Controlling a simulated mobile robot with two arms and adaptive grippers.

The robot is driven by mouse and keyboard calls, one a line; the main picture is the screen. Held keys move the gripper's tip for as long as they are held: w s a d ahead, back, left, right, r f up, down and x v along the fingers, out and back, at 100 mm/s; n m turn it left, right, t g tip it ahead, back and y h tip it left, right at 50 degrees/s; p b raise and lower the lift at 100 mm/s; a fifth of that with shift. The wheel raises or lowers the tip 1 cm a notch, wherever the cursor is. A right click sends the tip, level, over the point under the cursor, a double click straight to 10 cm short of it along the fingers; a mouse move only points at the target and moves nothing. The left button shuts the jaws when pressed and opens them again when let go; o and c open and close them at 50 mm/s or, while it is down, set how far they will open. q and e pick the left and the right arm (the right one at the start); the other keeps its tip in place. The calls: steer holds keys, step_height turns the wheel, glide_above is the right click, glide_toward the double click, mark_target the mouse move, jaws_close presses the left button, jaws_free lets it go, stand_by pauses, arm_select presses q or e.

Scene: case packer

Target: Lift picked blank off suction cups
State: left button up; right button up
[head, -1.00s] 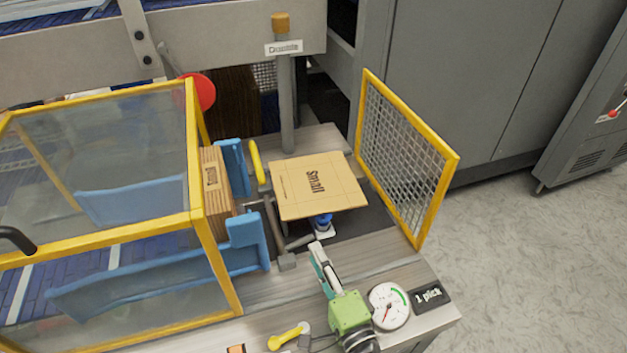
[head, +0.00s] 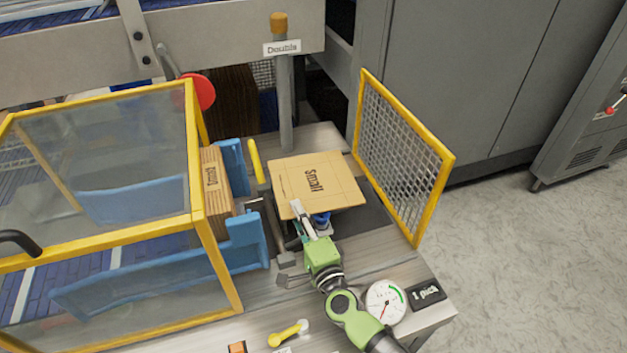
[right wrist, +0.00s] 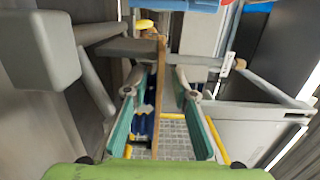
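The blank is a flat tan cardboard sheet (head: 316,182) marked "Small". It rests level on the suction cups, of which a blue part (head: 321,219) shows under its front edge. My right gripper (head: 298,217) is at the blank's front left edge, one finger over the top. In the right wrist view the blank shows edge-on as a thin brown strip (right wrist: 158,85) between the two teal-padded fingers (right wrist: 160,100). The fingers are spread, with gaps on both sides of it. A blue suction cup (right wrist: 145,118) shows beside the strip. My left gripper is not in view.
A yellow-framed mesh guard (head: 405,155) stands right of the blank. A stack of "Double" blanks (head: 214,180) sits between blue guides at left, behind a yellow-framed clear guard (head: 100,170). A post (head: 286,105) stands behind. A gauge (head: 386,302) is in front.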

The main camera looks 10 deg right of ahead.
steer(key=shift+w+a, duration=0.2)
steer(key=shift+w, duration=0.4)
jaws_close()
steer(key=shift+r, duration=0.1)
